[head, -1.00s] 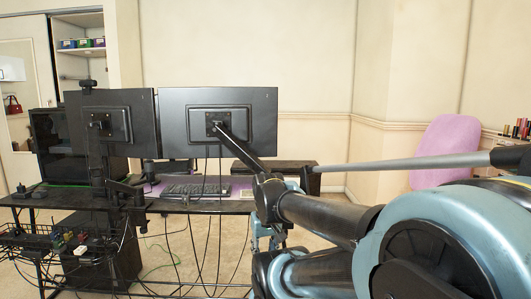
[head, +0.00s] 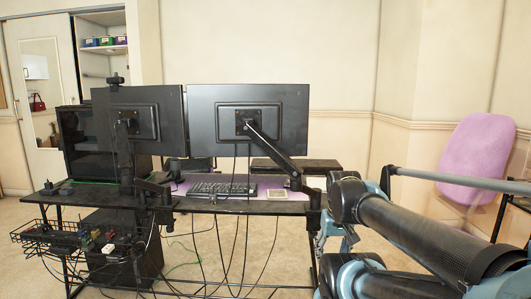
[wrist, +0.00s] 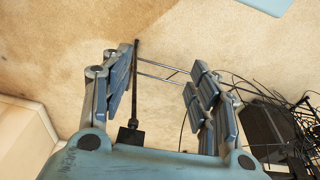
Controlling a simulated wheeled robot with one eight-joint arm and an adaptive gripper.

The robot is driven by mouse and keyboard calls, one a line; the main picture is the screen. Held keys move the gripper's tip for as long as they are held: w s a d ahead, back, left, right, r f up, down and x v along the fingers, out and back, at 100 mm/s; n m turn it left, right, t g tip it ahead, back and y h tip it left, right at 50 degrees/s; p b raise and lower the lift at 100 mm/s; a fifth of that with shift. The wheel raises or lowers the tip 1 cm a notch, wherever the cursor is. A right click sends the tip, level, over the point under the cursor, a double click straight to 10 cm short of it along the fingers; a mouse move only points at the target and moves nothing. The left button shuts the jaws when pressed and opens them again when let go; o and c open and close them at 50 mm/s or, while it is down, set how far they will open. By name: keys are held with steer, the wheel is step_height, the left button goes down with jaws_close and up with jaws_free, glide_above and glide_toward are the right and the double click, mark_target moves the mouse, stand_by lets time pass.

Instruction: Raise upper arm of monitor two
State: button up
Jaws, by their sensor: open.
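Two black monitors stand on the desk with their backs to me, a left one (head: 158,118) and a right one (head: 222,125). The right monitor's upper arm (head: 272,149) slopes down to the right from the mount behind the screen. Its lower joint (head: 312,195) is at the desk's right end. My gripper (head: 330,232) shows partly behind my arm, just right of and below that joint. In the wrist view my gripper (wrist: 158,92) is open and points down toward the floor. A dark bar (wrist: 132,85) shows between its fingers; I cannot tell whether it is part of the desk.
The desk (head: 225,205) carries a keyboard (head: 222,189) and a PC case (head: 85,145). Cables (head: 215,250) hang below the front edge. A wire basket (head: 45,235) is at the left. A pink chair (head: 478,155) stands at the right. Floor shows between desk and chair.

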steer(key=w+a+r+n, duration=0.25)
steer(key=w+r, duration=0.55)
steer(key=r, duration=0.4)
step_height(320, 180, up, 29)
steer(key=n+g, duration=0.2)
steer(key=n, duration=0.9)
glide_above(265, 149)
steer(key=w, duration=0.3)
steer(key=f, duration=1.6)
steer(key=shift+s+d+f, duration=0.1)
steer(key=shift+s+f, duration=0.15)
steer(key=shift+f, duration=0.15)
jaws_close()
steer(key=shift+r, duration=0.1)
